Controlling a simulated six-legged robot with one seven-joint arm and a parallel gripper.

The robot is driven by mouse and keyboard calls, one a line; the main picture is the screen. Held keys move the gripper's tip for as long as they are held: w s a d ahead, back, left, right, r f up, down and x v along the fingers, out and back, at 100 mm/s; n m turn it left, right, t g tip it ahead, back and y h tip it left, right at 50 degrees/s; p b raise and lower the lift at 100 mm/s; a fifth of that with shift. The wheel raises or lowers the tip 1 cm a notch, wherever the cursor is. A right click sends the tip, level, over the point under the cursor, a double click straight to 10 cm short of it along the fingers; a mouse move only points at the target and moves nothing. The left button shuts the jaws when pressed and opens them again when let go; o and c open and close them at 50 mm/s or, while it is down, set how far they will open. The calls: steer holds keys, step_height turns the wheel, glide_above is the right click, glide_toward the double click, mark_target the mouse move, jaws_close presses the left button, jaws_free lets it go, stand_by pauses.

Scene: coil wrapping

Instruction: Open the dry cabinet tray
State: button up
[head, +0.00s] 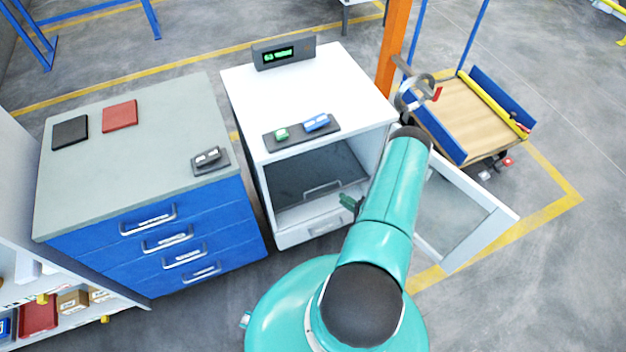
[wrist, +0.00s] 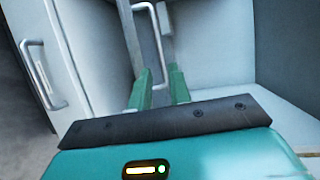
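The white dry cabinet (head: 347,82) stands in the middle of the head view with its door (head: 462,215) swung open to the right. Inside is a dark tray (head: 318,170) with a pale bar handle (head: 322,187), which also shows in the wrist view (wrist: 157,40). My gripper (head: 350,203) is at the cabinet's open front, by the right end of the tray handle. In the wrist view its two green fingers (wrist: 159,88) are apart, with the handle's near end appearing between their tips. I cannot tell whether they touch it. The tray sits inside the cabinet.
A lower drawer handle (head: 330,222) lies below the tray. The open door stands close to the right of my arm. A blue drawer cabinet (head: 160,235) is on the left. A cart (head: 465,115) stands at the back right. A shelf (head: 75,300) is at lower left.

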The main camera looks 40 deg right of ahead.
mark_target(319, 190)
steer(key=x, duration=1.3)
steer(key=shift+w+d+f, duration=0.1)
steer(key=shift+w+f, duration=0.05)
steer(key=shift+w, duration=0.15)
jaws_close()
